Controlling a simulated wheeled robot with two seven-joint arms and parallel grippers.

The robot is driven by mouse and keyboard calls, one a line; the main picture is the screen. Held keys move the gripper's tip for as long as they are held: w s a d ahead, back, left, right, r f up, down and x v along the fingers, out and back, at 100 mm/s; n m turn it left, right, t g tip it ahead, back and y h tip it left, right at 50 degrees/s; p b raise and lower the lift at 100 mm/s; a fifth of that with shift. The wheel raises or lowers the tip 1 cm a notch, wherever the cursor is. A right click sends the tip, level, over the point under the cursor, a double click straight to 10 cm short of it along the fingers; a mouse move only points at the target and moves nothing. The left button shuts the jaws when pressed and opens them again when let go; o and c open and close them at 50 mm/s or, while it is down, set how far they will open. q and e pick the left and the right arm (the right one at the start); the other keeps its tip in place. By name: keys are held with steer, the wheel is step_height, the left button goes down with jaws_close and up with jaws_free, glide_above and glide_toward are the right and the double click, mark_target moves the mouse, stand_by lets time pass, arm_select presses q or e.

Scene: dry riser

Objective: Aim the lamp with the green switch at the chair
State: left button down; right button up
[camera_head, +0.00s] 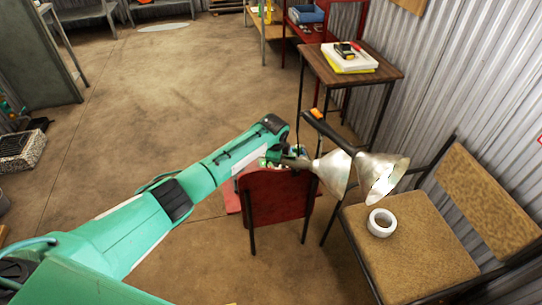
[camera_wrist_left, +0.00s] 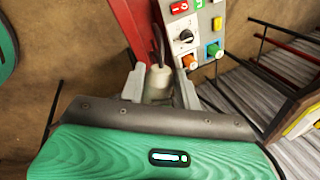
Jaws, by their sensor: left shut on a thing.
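Two silver cone-shaped lamps hang side by side in the head view, a left lamp (camera_head: 334,172) and a right lamp (camera_head: 382,180). The right one has a black handle with an orange end. My left gripper (camera_head: 292,160) is at the narrow rear end of the left lamp. In the left wrist view its fingers are shut on a pale cylindrical lamp end (camera_wrist_left: 158,82) with a dark cable. A green switch (camera_wrist_left: 213,50) shows beside an orange one on a grey panel; which lamp it belongs to is unclear. The chair (camera_head: 430,250) with a brown seat stands below right of the lamps.
A white tape roll (camera_head: 381,223) lies on the chair seat. A red panel (camera_head: 280,195) on dark legs stands right below my gripper. A small wooden table (camera_head: 385,72) is behind the lamps, near the corrugated wall. The floor at left is largely open.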

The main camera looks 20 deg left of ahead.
stand_by(0.3)
arm_select(q)
steer(key=c, duration=1)
jaws_free()
steer(key=shift+r, duration=0.1)
steer(key=shift+s+r, duration=0.1)
steer(key=shift+r, duration=0.15)
steer(key=v, duration=1.3)
steer(key=shift+p, duration=0.45)
arm_select(e)
steer(key=shift+s+d+f, duration=0.3)
steer(key=shift+s+f, duration=0.5)
steer(key=shift+f, duration=0.1)
